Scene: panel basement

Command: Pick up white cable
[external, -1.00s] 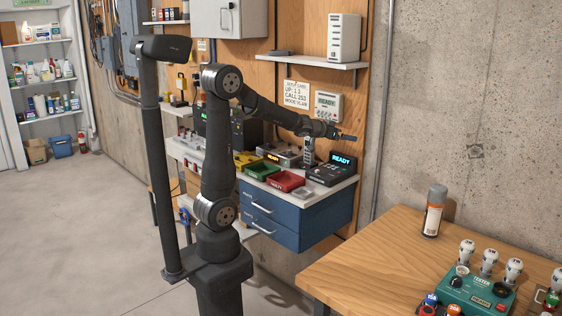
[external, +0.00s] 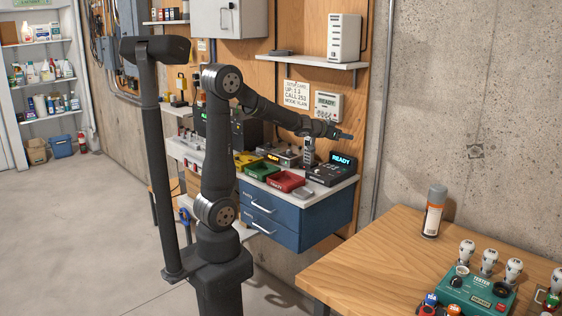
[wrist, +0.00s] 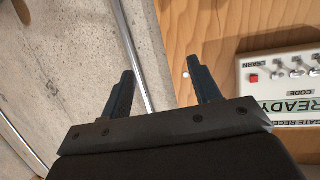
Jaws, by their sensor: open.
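I cannot make out a white cable in either view. My gripper (external: 346,135) is at the end of my outstretched arm, above the right end of the blue-drawer bench (external: 300,222) and near the wooden panel. In the wrist view my gripper (wrist: 163,78) is open, its two dark fingers apart with nothing between them. Beyond the fingers are the wooden panel (wrist: 205,30), concrete wall (wrist: 75,50) and a grey metal conduit (wrist: 134,55).
A white READY box (wrist: 285,80) with switches is right of my fingers; it also hangs on the panel in the external view (external: 329,105). Below my gripper are a black READY device (external: 330,172) and red tray (external: 286,181). A shelf (external: 305,61) is above.

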